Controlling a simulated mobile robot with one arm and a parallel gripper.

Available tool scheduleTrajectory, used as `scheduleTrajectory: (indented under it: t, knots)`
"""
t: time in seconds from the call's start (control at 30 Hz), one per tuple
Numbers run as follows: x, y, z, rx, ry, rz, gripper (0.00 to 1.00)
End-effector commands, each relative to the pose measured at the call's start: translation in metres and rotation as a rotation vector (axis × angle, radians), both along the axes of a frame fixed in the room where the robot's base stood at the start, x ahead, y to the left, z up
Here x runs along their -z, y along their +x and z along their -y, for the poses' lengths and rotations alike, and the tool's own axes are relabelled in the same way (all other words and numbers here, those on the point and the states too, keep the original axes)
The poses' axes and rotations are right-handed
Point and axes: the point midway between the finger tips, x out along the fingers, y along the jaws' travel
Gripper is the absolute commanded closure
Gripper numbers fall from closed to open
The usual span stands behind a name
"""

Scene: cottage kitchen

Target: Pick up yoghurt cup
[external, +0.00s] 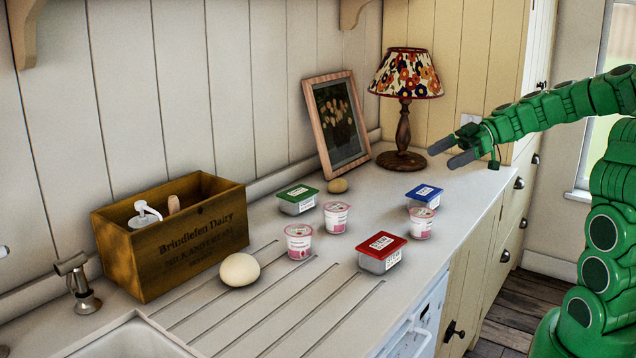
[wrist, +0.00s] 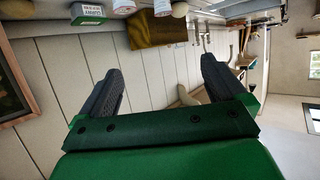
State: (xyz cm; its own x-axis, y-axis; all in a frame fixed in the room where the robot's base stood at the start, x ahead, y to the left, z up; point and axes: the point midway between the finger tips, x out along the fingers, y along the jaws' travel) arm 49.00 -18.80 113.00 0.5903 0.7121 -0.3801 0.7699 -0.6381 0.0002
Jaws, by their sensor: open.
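Three pink-and-white yoghurt cups stand upright on the counter in the external view: one at the front left (external: 299,242), one in the middle (external: 337,218) and one at the right (external: 421,224). My gripper (external: 440,157) is open and empty. It is in the air above the counter's right end, beside the lamp, up and right of the cups. In the wrist view my two dark fingers (wrist: 160,68) are spread with nothing between them. Small pale cup-like shapes (wrist: 123,6) show at the top edge there, too cut off to identify surely.
Near the cups stand a green-lidded tub (external: 297,200), a blue-lidded tub (external: 424,197) and a red-lidded tub (external: 381,254). A pale egg-shaped object (external: 239,270), a small brown one (external: 338,186), a wooden crate (external: 170,245), a picture frame (external: 317,125) and a lamp (external: 403,130) surround them.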

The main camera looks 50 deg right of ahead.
Motion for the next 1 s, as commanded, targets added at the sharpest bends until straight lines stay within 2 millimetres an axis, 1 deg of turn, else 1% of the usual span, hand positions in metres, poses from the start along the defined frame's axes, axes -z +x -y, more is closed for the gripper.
scheduleTrajectory:
  t: [0.03, 0.23, 0.37, 0.5, 0.6, 0.73, 0.87, 1.0]
  knots:
    - [0.008, 0.000, 0.000, 0.000, 0.002, -0.002, 0.02]
    - [0.040, -0.001, -0.001, 0.001, 0.001, -0.004, 0.02]
    - [0.065, -0.001, -0.001, -0.002, 0.003, -0.005, 0.02]
    - [0.100, 0.000, 0.000, 0.002, 0.003, -0.008, 0.02]
    - [0.118, -0.001, -0.001, 0.000, 0.001, -0.006, 0.02]
    - [0.133, -0.001, -0.001, -0.001, 0.002, -0.005, 0.02]
    - [0.139, 0.001, -0.003, -0.002, 0.000, -0.004, 0.02]
    - [0.143, 0.007, -0.011, -0.003, -0.001, -0.002, 0.02]
